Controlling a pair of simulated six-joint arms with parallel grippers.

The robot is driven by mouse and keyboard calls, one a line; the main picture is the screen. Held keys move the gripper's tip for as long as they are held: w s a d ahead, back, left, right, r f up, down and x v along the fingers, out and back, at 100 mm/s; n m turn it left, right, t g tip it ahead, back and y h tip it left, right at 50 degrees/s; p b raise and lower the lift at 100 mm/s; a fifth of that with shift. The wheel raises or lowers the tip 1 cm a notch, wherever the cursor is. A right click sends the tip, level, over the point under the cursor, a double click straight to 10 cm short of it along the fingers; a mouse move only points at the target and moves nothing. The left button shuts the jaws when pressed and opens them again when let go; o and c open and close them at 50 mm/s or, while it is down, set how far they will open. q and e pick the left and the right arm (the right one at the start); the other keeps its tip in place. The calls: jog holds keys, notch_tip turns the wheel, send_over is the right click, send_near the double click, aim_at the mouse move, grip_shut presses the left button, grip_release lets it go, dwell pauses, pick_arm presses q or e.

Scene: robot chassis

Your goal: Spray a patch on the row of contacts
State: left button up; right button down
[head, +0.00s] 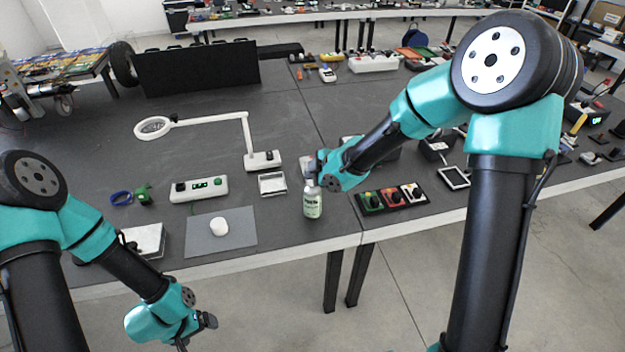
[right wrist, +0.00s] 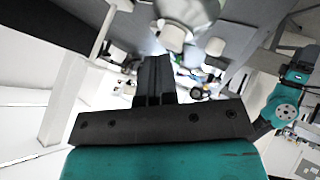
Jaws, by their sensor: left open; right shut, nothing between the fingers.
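A spray bottle (head: 313,203) with a pale green label stands upright near the table's front edge in the head view. My right gripper (head: 313,168) is at the height of the bottle's top and overlaps it in this view; I cannot tell whether they touch. In the right wrist view its dark fingers (right wrist: 155,80) are together with nothing between them, and a pale rounded object, perhaps the bottle, is just beyond. My left gripper (head: 208,323) is open and empty, in front of the table edge. I cannot clearly pick out the row of contacts; a small silver-framed piece (head: 272,184) lies left of the bottle.
A grey mat (head: 240,236) with a white mouse-like object (head: 219,227) lies left of the bottle. A switch panel (head: 392,198) lies to the right.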

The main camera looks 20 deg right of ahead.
jog(key=shift+f, duration=0.15)
dwell(0.3)
jog(key=shift+f, duration=0.4)
jog(key=shift+s, duration=0.1)
jog(key=shift+r, duration=0.3)
dwell(0.3)
jog(key=shift+r, duration=3.15)
